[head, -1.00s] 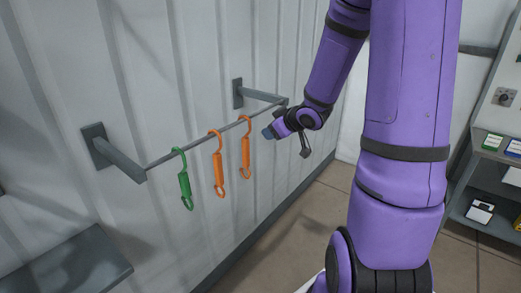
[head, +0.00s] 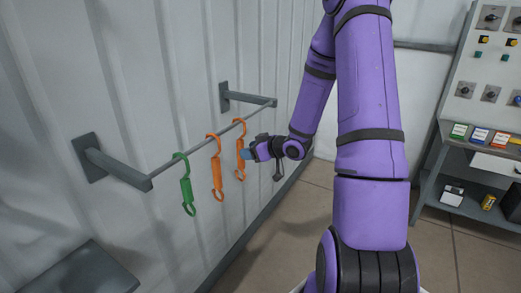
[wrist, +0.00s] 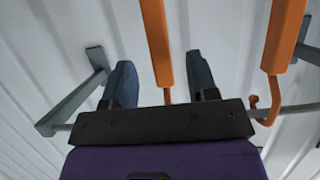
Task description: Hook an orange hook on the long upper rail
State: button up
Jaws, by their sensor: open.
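The grey rail (head: 165,167) hangs from two wall brackets, and it also crosses the wrist view (wrist: 60,127). A green hook (head: 188,188), a middle orange hook (head: 217,172) and a far orange hook (head: 240,160) hang from it in the head view. My gripper (head: 247,153) is at the far orange hook's body. In the wrist view my gripper (wrist: 160,62) is open, with one orange hook (wrist: 155,35) between its two fingers. The other orange hook (wrist: 284,35) is outside the fingers on the right. Contact with the fingers cannot be told.
The near bracket (head: 118,170) and far bracket (head: 245,99) stick out from the ribbed wall (head: 120,60). A grey ledge (head: 85,275) is low at the left. A control panel with shelves (head: 465,120) stands at the right. The floor (head: 290,235) below the rail is clear.

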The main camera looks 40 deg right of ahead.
jog(key=shift+x, duration=2.3)
grip_shut()
